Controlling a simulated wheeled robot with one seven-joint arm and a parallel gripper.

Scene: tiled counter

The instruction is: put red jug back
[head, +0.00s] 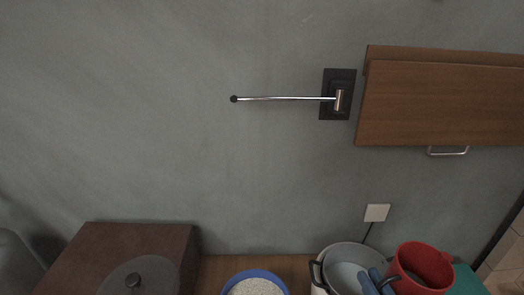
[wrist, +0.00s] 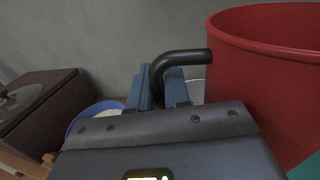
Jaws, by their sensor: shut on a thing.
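The red jug (head: 424,268) is at the lower right of the head view, upright with its open top showing. In the wrist view the red jug (wrist: 268,75) fills the right side. A black handle (wrist: 182,57) sticks out from its left side. My gripper (wrist: 165,90) has its blue fingers shut on this handle. In the head view my gripper (head: 376,280) shows as blue fingertips just left of the jug. The jug's base is out of view, so I cannot tell whether it touches the counter.
A grey pot (head: 345,252) with a dark loop handle stands directly left of the jug. A blue-rimmed bowl (head: 253,274) of pale grains and a brown box-like unit (head: 100,245) are farther left. A green surface (head: 468,281) lies right. A wooden cabinet (head: 440,105) hangs above.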

